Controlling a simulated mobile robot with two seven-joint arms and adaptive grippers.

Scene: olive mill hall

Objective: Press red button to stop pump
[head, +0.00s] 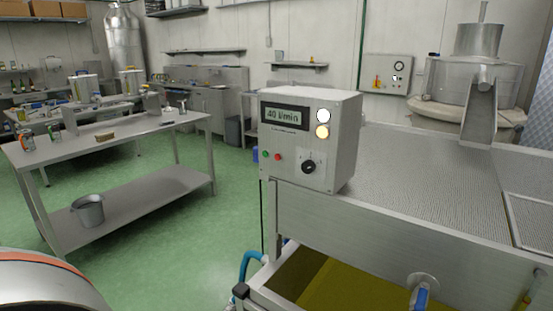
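A grey pump control box (309,140) stands at the near left corner of a steel machine. Its front display (284,115) reads 40 l/min. A small red button (278,157) sits low on the front, just right of a green button (265,154). A black rotary knob (309,167) is further right. A white lamp (323,116) and a lit amber lamp (322,132) are above the knob. Neither of my grippers shows in the head view, and nothing covers the front of the box.
The steel machine (420,190) with its perforated bed fills the right side, with a blue-handled valve (421,298) at its front. A steel table (60,155) with a bucket (89,211) on its lower shelf stands left. Green floor between them is free.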

